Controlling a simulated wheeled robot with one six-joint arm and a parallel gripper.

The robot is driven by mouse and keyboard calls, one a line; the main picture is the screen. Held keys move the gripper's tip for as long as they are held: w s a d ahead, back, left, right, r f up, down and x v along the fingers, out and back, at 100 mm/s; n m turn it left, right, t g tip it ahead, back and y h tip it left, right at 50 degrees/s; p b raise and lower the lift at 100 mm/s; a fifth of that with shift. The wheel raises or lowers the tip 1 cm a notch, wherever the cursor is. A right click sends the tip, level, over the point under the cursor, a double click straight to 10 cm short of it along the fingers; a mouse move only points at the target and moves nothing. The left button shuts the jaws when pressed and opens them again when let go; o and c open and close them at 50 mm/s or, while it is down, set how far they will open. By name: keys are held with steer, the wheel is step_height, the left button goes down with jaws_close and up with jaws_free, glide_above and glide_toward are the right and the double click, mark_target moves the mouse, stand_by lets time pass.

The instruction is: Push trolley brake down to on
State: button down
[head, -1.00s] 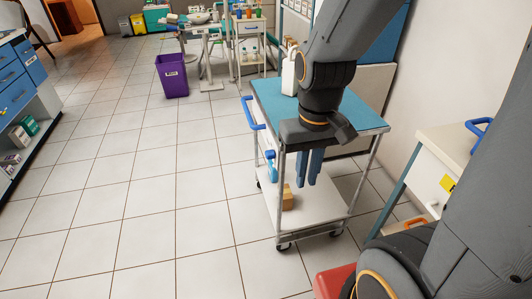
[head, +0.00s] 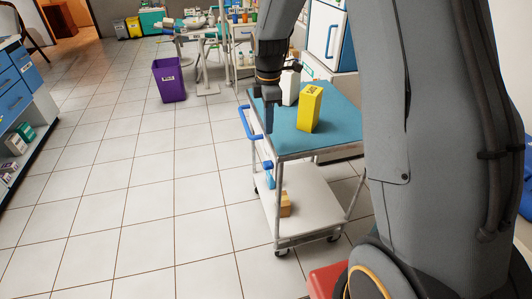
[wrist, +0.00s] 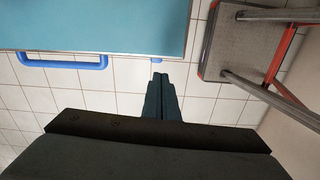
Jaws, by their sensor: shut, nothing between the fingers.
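The trolley has a teal top (head: 330,140), a white lower shelf (head: 312,205) and a blue push handle (head: 246,122) on its left side. A small blue part (head: 268,166), possibly the brake lever, sits below the top on that side. In the wrist view a small blue tab (wrist: 158,59) shows at the edge of the teal top (wrist: 100,28), past the handle (wrist: 62,63). My gripper (head: 268,130) points down at the trolley's left edge, fingers together and empty. In the wrist view its fingertips (wrist: 160,77) appear just beside the tab; contact cannot be told. The brake's setting is unclear.
A yellow box (head: 309,108) and a white bottle (head: 290,88) stand on the trolley top. A small brown box (head: 285,205) is on its lower shelf. A purple bin (head: 168,80) stands behind. The tiled floor (head: 150,210) left of the trolley is clear.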

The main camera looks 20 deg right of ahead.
mark_target(266, 163)
steer(key=shift+w+a+f+n, duration=0.1)
steer(key=shift+w+a+n, duration=0.1)
steer(key=shift+w+n, duration=0.3)
steer(key=shift+a, duration=0.1)
step_height(266, 163, down, 14)
steer(key=p, duration=0.3)
stand_by(0.4)
step_height(266, 163, down, 5)
steer(key=shift+r+b, duration=0.15)
steer(key=shift+b, duration=1.05)
steer(key=shift+s, duration=0.1)
steer(key=shift+r, duration=0.1)
